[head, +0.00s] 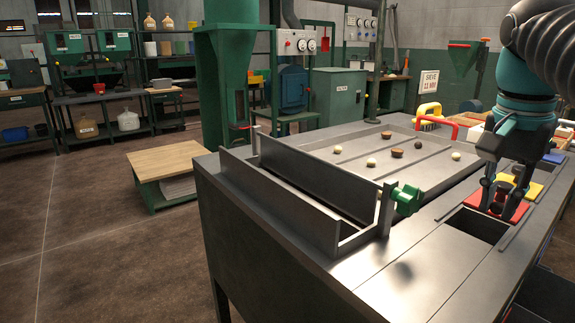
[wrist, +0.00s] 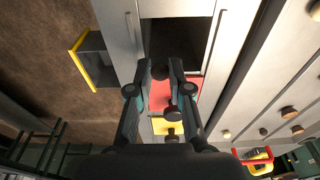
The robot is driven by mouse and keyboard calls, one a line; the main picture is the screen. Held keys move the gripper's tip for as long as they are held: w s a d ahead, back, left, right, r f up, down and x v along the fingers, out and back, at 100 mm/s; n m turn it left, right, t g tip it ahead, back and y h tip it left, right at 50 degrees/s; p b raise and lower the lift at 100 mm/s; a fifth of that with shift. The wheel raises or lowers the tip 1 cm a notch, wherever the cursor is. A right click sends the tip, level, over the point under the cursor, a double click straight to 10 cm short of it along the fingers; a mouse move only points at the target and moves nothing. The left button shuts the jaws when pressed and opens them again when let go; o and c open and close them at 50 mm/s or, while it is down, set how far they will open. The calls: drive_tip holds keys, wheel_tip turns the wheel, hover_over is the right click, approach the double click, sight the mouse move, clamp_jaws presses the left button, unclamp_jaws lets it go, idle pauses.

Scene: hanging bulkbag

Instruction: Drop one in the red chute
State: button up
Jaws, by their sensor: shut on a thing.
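My gripper (head: 507,208) is at the right of the head view, above the red lid (head: 493,205) and beside a dark square opening (head: 473,225) in the metal bench. Small pale, brown and dark round pieces, such as a brown one (head: 397,153), lie apart on the bench's sunken tray (head: 340,150).
A yellow lid (head: 527,187) and a blue lid (head: 553,157) lie behind the red one. A green knob (head: 406,199) stands at the tray's near corner. A red handle (head: 437,122) rises at the tray's far side. A yellow-edged bin (wrist: 94,60) hangs beside the bench.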

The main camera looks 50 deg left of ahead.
drive_tip(key=shift+f, duration=0.3)
drive_tip(key=o, duration=0.7)
drive_tip(key=shift+r, duration=0.1)
